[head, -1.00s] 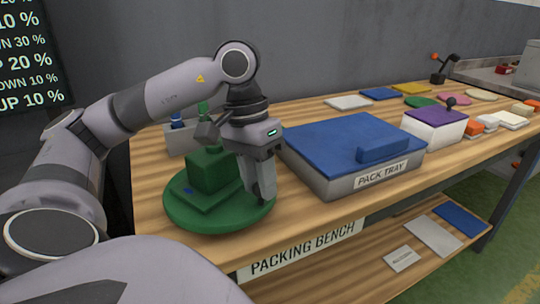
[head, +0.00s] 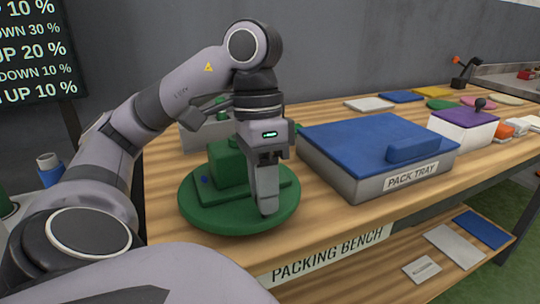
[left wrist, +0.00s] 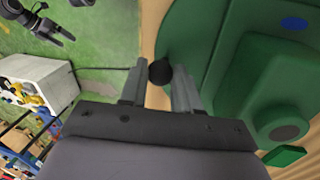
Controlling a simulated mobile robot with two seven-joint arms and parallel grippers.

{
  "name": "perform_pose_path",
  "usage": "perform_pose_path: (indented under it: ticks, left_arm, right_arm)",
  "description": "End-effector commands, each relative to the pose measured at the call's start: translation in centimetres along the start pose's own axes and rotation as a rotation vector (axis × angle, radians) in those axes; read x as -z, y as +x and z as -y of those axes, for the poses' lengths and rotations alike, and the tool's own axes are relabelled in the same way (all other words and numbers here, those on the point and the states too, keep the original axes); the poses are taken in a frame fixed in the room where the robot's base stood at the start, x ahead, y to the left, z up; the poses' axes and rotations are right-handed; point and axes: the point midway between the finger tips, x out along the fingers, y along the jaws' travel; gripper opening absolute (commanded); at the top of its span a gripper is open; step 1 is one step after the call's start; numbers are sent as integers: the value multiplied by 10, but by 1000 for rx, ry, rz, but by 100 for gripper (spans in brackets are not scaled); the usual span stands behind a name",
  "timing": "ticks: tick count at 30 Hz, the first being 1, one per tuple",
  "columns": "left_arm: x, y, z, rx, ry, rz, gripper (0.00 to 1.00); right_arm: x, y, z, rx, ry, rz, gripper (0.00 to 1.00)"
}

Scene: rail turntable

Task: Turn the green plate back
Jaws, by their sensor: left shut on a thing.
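The green plate (head: 190,208) is a round turntable at the bench's near left end. A green block on a low green base (head: 227,166) stands on it, with a small blue spot (head: 204,180) beside the block. In the left wrist view the plate (left wrist: 190,45) fills the right side. My left gripper (head: 268,208) points down at the plate's front right edge. Its fingers are shut on a dark round knob (left wrist: 160,72) at the plate's edge; the fingers hide this knob in the head view.
The blue-topped pack tray (head: 350,180) stands close to the right of the plate. A grey holder (head: 200,138) is behind the plate. A purple-topped box (head: 465,128) and several coloured pads lie farther right. The bench's front edge is just before the plate.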

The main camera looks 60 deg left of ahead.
Motion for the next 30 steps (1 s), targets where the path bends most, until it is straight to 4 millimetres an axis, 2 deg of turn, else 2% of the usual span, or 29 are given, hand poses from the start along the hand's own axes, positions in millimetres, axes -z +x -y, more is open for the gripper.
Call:
perform_pose_path:
  ticks: [12,28,29,30]
  left_arm:
    - [-8,-1,-1,2,91,14,0]
    - [-10,-1,-1,2,105,20,0]
    - [-10,-1,-1,2,105,20,38]
    - [-10,-1,-1,2,105,20,51]
  right_arm:
    - [-4,2,-2,-1,-10,3,90]
    - [-4,2,-2,0,-8,3,90]
    - [-4,2,-2,0,-7,3,90]
    - [-4,2,-1,0,-5,3,90]
